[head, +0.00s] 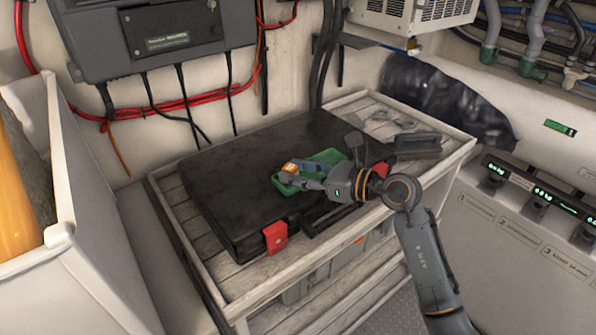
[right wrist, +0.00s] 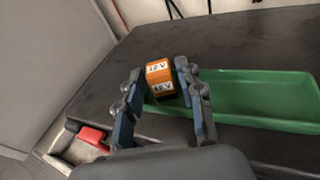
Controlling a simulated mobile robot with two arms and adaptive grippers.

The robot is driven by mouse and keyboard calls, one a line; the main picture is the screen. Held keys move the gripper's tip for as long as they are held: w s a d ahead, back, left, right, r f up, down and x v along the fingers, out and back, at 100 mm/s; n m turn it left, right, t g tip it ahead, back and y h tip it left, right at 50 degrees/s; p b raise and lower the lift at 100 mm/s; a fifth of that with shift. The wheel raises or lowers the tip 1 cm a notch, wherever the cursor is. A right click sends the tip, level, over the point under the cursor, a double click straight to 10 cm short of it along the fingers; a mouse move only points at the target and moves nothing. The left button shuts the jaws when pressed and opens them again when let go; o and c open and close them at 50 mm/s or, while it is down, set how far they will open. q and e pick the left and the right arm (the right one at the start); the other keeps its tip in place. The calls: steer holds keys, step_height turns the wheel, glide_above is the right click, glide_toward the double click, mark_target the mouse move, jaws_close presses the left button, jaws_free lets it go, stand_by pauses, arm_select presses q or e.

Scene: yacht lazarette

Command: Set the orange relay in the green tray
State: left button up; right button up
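The orange relay (head: 290,168) is a small block at the left end of the green tray (head: 327,157). In the right wrist view the relay (right wrist: 161,82) has white "12 V" labels and stands upright. Green of the tray (right wrist: 265,98) shows beside its base; whether it rests on the tray floor is hard to see. My right gripper (head: 303,175) reaches in from the right. In the wrist view its fingers (right wrist: 161,76) stand on both sides of the relay, with a narrow gap at the left finger, so it looks slightly open. My left gripper is not in view.
The tray lies on a large black case (head: 235,165) with a red latch (head: 275,236), on a slatted wooden bench (head: 235,280). A dark grey handled object (head: 418,143) is at the bench's right end. A white bin wall (head: 75,215) rises at left.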

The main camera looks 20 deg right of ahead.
steer(key=shift+r, duration=0.1)
steer(key=shift+s+d, duration=0.15)
steer(key=b+v, duration=0.3)
steer(key=v, duration=0.8)
steer(key=shift+s+d+r, duration=0.15)
steer(key=shift+s, duration=0.1)
